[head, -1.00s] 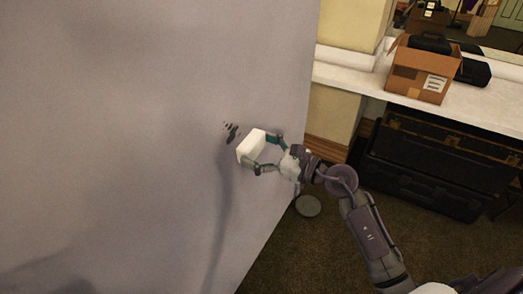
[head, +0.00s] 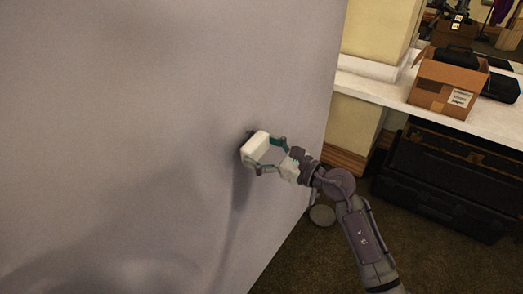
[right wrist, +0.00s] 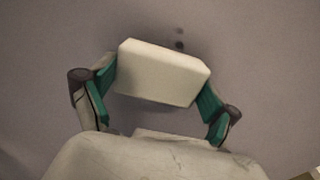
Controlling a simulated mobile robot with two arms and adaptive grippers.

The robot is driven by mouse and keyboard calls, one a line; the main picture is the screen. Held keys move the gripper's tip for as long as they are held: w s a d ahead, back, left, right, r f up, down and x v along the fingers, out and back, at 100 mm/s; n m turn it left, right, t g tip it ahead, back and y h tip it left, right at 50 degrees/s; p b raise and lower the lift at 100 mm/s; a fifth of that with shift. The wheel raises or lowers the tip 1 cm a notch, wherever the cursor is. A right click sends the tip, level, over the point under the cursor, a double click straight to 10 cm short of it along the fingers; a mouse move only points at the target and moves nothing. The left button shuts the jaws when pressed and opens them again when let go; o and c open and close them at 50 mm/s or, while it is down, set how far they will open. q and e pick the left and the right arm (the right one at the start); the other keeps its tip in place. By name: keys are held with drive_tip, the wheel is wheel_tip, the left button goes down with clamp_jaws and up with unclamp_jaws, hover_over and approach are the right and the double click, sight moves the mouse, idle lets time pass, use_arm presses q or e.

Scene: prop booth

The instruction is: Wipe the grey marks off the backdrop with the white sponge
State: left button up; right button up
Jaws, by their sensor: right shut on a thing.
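The backdrop (head: 150,110) is a large grey-mauve upright panel filling the left of the head view. My right gripper (head: 268,155) is shut on the white sponge (head: 253,149), a pale block held against or very close to the panel; I cannot tell if it touches. In the right wrist view the sponge (right wrist: 162,72) sits between the two green-padded fingers. Small dark grey marks (right wrist: 179,38) show on the panel just beyond the sponge's upper edge. In the head view only a dark patch shows behind the sponge, perhaps partly shadow. My left gripper is not in view.
The panel's right edge runs down just right of my right gripper. Beyond it are a white counter (head: 395,92) with an open cardboard box (head: 440,100), and black cases (head: 440,190) on the brown carpet.

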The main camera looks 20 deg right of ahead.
sight(269, 143)
drive_tip(key=shift+x, duration=0.85)
drive_tip(key=shift+w, duration=0.1)
drive_tip(key=shift+w+d+f+b, duration=0.1)
drive_tip(key=shift+w+d+b, duration=0.3)
drive_tip(key=shift+d, duration=0.2)
drive_tip(key=shift+w+d+b, duration=0.35)
drive_tip(key=shift+d+b, duration=0.15)
drive_tip(key=shift+d, duration=0.05)
drive_tip(key=shift+w+d, duration=0.25)
drive_tip(key=shift+d, duration=0.1)
drive_tip(key=shift+w+d+b, duration=0.85)
drive_tip(key=shift+d+b, duration=0.05)
drive_tip(key=shift+b, duration=0.2)
drive_tip(key=shift+w+d+b, duration=0.3)
drive_tip(key=shift+d, duration=0.2)
drive_tip(key=shift+a, duration=0.1)
